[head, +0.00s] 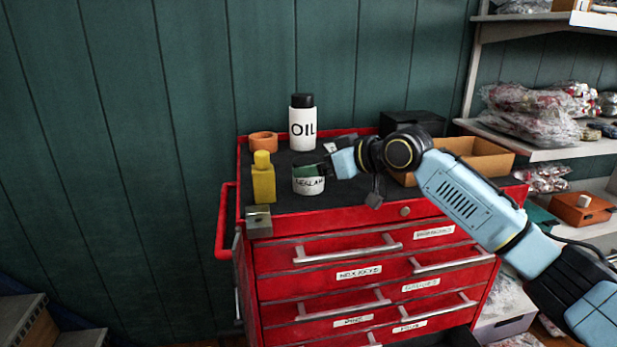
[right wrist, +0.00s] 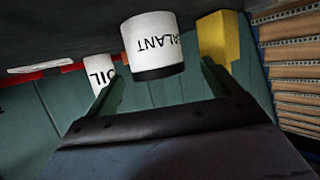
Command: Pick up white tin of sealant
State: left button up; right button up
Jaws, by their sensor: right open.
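The white tin of sealant (head: 309,186) stands upright on the dark top of the red tool cabinet, near its front edge. My right gripper (head: 326,170) is open and comes in from the right, close to the tin, partly covering its upper part. In the right wrist view the tin (right wrist: 156,40) appears upside down, with its lettering and dark rim visible. There it lies ahead of the gap between the two open fingers (right wrist: 160,88). I cannot tell whether a finger touches it. My left gripper is not in view.
A yellow bottle (head: 263,180) stands just left of the tin, with a small metal block (head: 258,222) in front. A white OIL bottle (head: 302,128) and an orange ring (head: 263,142) stand behind. A cardboard tray (head: 485,160) lies right on the red cabinet (head: 285,262).

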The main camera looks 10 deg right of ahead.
aim_at(309, 160)
jog(key=shift+b+x, duration=0.4)
jog(key=shift+x, duration=1.6)
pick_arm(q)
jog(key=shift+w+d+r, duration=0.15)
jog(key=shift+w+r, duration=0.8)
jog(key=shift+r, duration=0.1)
pick_arm(e)
jog(key=shift+w+d, duration=0.1)
jog(key=shift+d, duration=0.05)
jog(key=c, duration=1.2)
